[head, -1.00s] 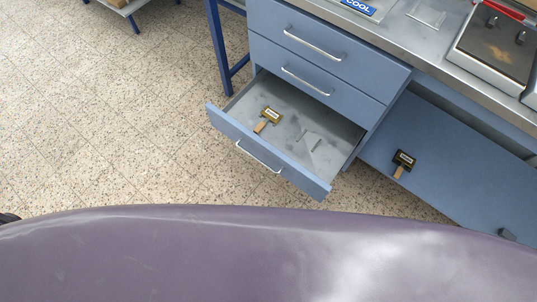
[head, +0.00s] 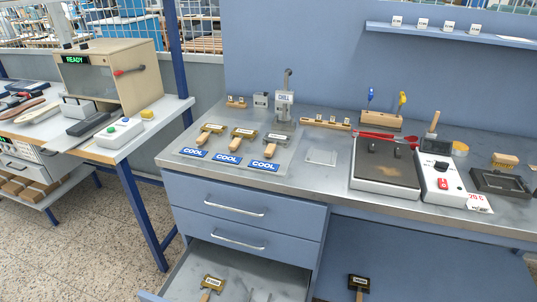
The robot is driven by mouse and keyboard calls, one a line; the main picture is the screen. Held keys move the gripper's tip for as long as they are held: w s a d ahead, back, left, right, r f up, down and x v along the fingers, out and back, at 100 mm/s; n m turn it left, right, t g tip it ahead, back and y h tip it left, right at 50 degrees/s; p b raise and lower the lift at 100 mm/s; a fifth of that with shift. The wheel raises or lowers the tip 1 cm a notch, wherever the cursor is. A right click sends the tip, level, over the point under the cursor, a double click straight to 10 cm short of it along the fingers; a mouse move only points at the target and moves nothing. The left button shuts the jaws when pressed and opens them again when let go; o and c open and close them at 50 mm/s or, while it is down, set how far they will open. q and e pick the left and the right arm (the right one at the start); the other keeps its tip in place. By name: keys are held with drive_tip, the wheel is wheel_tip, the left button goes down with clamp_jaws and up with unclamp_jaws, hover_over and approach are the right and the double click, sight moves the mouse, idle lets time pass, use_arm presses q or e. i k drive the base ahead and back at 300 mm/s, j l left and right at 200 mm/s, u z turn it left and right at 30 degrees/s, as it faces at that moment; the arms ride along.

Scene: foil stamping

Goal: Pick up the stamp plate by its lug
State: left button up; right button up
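Several plates that look like stamp plates, each a dark brass-edged block with a wooden lug or handle, are in view. Three lie in a row on a grey mat (head: 288,158) on the bench: a left one (head: 213,127), a middle one (head: 247,132) and a right one (head: 279,138), each behind a blue COOL label. Another plate (head: 213,281) lies in the open bottom drawer. One more plate (head: 359,281) lies on the blue surface under the bench. I cannot tell which one the task means. Neither of my grippers is in view.
A hot plate (head: 385,172) with red-handled tongs behind it and a control box (head: 441,180) stand right of the mat. A wooden tool holder (head: 382,121) is behind. A machine marked READY (head: 112,75) stands on the left table. The open drawer (head: 180,275) juts out below the bench.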

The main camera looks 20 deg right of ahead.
sight(274, 139)
drive_tip(key=i+j+z, duration=0.15)
drive_tip(key=z, duration=0.2)
drive_tip(key=i+j+z, duration=0.15)
drive_tip(key=z, duration=0.15)
drive_tip(key=i+j+z, duration=0.1)
drive_tip(key=j+z, duration=0.25)
drive_tip(key=l, duration=0.15)
